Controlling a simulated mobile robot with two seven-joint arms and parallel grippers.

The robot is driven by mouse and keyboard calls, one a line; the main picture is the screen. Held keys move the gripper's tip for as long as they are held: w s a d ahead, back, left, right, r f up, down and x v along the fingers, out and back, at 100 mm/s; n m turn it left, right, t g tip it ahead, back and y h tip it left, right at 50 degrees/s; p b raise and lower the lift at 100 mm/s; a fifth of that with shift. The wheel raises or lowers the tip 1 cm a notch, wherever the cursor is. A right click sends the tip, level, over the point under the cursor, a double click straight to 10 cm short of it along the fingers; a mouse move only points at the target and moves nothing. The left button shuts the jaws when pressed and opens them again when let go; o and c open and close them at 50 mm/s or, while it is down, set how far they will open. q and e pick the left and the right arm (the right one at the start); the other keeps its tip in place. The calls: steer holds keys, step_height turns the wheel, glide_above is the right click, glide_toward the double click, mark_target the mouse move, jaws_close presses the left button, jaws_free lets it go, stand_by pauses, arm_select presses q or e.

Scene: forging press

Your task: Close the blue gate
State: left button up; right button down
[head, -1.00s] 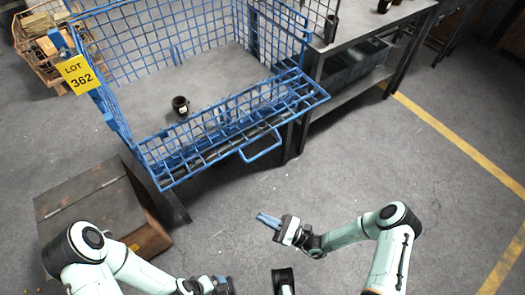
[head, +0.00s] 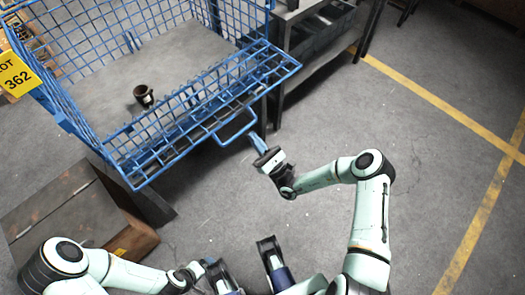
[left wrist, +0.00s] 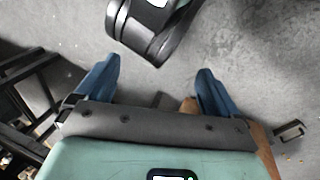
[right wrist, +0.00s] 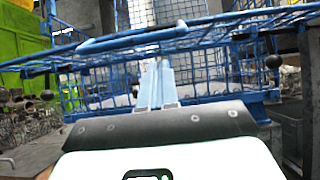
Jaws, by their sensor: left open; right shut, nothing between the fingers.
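The blue gate (head: 190,147) is the wire-mesh front panel of a blue wire cage (head: 110,55). It is folded down and sticks out from the cage front. Its loop handle (head: 240,134) hangs off the outer rail, and it also crosses the upper part of the right wrist view (right wrist: 130,39). My right gripper (head: 257,142) is shut and empty, with its fingertips close to the handle; I cannot tell whether they touch it. Its closed fingers (right wrist: 156,85) point at the cage. My left gripper (head: 212,270) is low in the head view; its fingers (left wrist: 155,88) are apart and empty.
A dark cup (head: 144,96) stands on the cage floor. A brown box (head: 65,215) is on the ground at the left, near the cage. A grey metal table (head: 310,60) stands right of the cage. Open floor with yellow lines (head: 430,97) lies to the right.

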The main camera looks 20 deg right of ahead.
step_height(320, 180, up, 2)
steer(key=shift+w+r, duration=0.15)
stand_by(0.4)
